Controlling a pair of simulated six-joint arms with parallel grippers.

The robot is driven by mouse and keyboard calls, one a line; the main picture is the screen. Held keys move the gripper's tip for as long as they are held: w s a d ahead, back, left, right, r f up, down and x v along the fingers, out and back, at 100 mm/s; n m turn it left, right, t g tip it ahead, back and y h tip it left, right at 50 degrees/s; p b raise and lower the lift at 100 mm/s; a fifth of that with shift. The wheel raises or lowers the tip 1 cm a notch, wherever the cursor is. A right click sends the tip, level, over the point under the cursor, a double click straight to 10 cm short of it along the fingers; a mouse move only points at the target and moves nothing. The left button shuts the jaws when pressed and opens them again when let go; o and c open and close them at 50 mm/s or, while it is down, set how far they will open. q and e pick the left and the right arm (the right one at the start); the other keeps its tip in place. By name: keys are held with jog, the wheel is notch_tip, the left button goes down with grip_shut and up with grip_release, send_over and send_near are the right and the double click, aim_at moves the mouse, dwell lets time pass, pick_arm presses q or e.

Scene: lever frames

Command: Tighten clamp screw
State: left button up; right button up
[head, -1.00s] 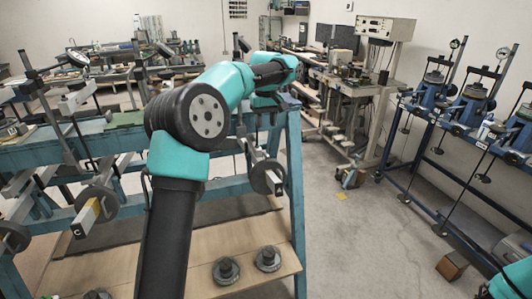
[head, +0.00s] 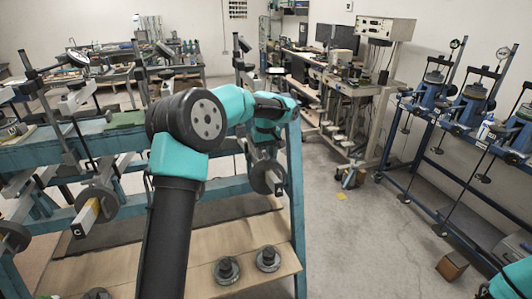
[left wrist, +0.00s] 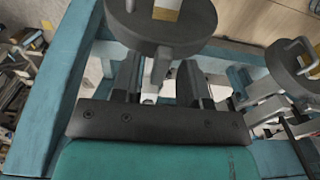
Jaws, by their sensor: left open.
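My left arm reaches across the middle of the head view, its left gripper (head: 262,150) partly hidden behind its own wrist at the right end of the blue bench. It is just above a dark round weight (head: 266,177) on a lever. In the left wrist view the left gripper (left wrist: 158,72) is open, its two dark fingers apart. A pale metal bar (left wrist: 160,66) shows between the fingers, and a dark round weight (left wrist: 165,28) lies just beyond their tips. I cannot make out the clamp screw. My right gripper is out of view.
The blue bench frame (head: 296,200) carries several levers with weights, including another round weight (head: 97,208) at left. A blue rack (head: 440,120) stands at right. The floor between is mostly clear.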

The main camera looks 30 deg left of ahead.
pick_arm(q)
jog(key=shift+c, duration=0.3)
grip_shut()
jog(key=shift+m, duration=0.4)
jog(key=m, duration=0.3)
jog(key=shift+h, duration=0.3)
jog(key=m+h, duration=0.1)
jog(key=m, duration=0.3)
jog(key=shift+a+m+t, duration=0.1)
jog(key=shift+m+t, duration=0.2)
jog(key=m+h, duration=0.1)
jog(key=m, duration=0.3)
jog(key=shift+m, duration=0.3)
jog(key=m, duration=0.4)
jog(key=shift+a+m+h, duration=0.1)
jog(key=shift+m+h, duration=0.3)
